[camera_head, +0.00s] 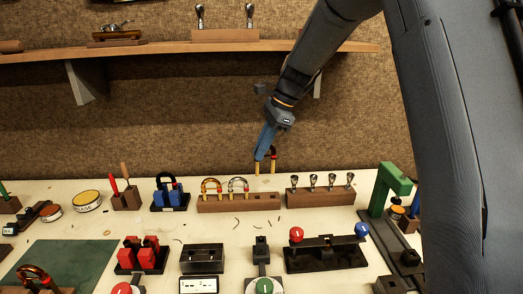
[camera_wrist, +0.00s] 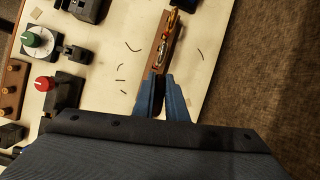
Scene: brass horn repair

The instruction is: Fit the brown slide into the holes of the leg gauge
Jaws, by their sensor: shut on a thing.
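My gripper (camera_head: 266,150) is shut on a U-shaped slide (camera_head: 273,167) with a dark, brownish bow and two brass legs pointing down. It hangs upright above the right part of the wooden slide rack (camera_head: 262,203), apart from it. In the wrist view my gripper's blue fingers (camera_wrist: 166,100) point along the rack; the slide between them is mostly hidden. A black block with a slot (camera_head: 202,258), behind a white display panel (camera_head: 198,285), may be the leg gauge; I cannot tell for sure, and its holes are not clear.
Two slides, one orange (camera_head: 211,185) and one pale (camera_head: 238,184), stand in the rack. A wooden block with several mouthpieces (camera_head: 320,198) is right of it, then a green press frame (camera_head: 388,185). Red clamps (camera_head: 142,256) and a lever fixture (camera_head: 325,255) stand nearer. A shelf overhangs behind.

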